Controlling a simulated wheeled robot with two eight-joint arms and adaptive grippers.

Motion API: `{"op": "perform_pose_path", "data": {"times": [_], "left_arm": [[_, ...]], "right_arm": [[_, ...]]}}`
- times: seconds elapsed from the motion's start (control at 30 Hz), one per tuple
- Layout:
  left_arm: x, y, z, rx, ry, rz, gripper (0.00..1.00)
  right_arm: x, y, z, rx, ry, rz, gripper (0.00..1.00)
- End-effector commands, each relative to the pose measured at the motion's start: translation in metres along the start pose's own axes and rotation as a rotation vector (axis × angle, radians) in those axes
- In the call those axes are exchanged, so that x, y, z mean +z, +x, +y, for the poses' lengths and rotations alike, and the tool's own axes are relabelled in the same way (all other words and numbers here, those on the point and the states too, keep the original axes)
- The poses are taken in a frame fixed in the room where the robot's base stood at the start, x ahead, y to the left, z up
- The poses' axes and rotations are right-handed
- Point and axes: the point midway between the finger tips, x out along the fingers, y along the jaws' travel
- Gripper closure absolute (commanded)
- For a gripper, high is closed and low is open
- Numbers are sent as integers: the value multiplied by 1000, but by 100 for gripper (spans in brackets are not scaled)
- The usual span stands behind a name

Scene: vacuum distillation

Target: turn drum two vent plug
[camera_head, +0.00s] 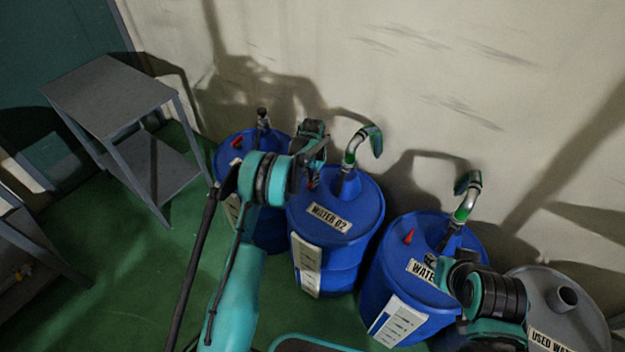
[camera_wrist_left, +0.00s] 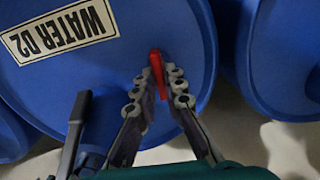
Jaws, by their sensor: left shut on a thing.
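The WATER 02 drum (camera_head: 337,235) is a blue drum with a white label, second from the left. It fills most of the left wrist view (camera_wrist_left: 60,70). Its vent plug (camera_wrist_left: 157,70) is a red piece on the drum top; in the head view it is mostly hidden by my gripper. My left gripper (camera_head: 312,172) is over the drum top, and in the left wrist view its fingers (camera_wrist_left: 156,88) are shut on the red plug from either side. My right arm is at the lower right by the third drum; whether its gripper is open or shut does not show.
A blue drum (camera_head: 268,228) stands to the left, with a red plug (camera_head: 237,141). A third blue drum (camera_head: 385,280) with a red plug (camera_head: 409,236) and a grey used-water drum (camera_head: 585,315) stand to the right. Curved pipes (camera_head: 351,150) rise from two drums. A grey table (camera_head: 110,92) stands left.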

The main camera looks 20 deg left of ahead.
Motion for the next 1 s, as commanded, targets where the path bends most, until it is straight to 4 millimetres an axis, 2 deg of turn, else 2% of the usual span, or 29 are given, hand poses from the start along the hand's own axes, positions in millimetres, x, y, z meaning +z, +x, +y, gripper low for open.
{"op": "perform_pose_path", "data": {"times": [0.4,0.43,0.5,0.83,1.0], "left_arm": [[0,0,0,-1,8,0,100],[0,0,0,-1,8,0,82],[0,0,0,0,7,0,69],[0,-3,0,0,6,0,69],[0,-25,0,0,6,0,69]], "right_arm": [[0,0,0,0,0,0,69],[0,0,0,0,0,0,69],[0,0,0,0,0,0,69],[0,0,0,0,0,0,69],[0,0,0,0,0,0,69]]}}
